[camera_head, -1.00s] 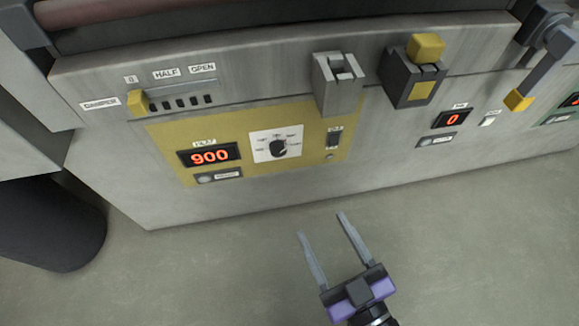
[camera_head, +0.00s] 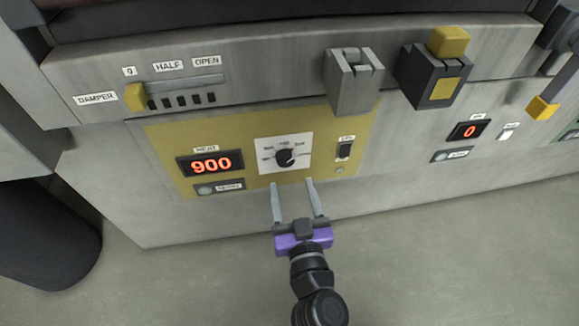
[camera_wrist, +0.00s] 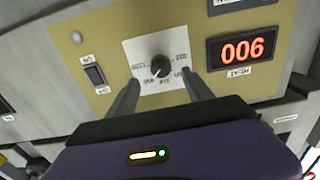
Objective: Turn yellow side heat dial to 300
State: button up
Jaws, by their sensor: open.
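The heat dial (camera_head: 285,157) is a black round knob on a white square plate with printed marks, set in the yellow panel (camera_head: 235,131). The red display (camera_head: 210,164) left of it reads 900, with a HEAT label above. My gripper (camera_head: 295,184) is open and empty, just below the dial in the head view, fingers pointing at the panel. In the wrist view, which is upside down, the dial (camera_wrist: 161,66) shows just beyond and between the two finger tips. The fingers appear apart from the knob. The exact mark the pointer faces is too small to read.
A black switch (camera_head: 345,149) is right of the dial. A button (camera_head: 205,189) sits under the display. Above are the damper slider with a yellow knob (camera_head: 135,97), a grey latch bracket (camera_head: 353,82) and a yellow-topped block (camera_head: 436,70). Open floor lies in front.

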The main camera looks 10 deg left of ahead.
aim_at(286, 163)
jog(key=x, duration=0.6)
jog(key=shift+w+a+p, duration=0.1)
jog(key=shift+w+p, duration=0.2)
jog(key=shift+p, duration=0.05)
jog(key=shift+c, duration=0.4)
grip_shut()
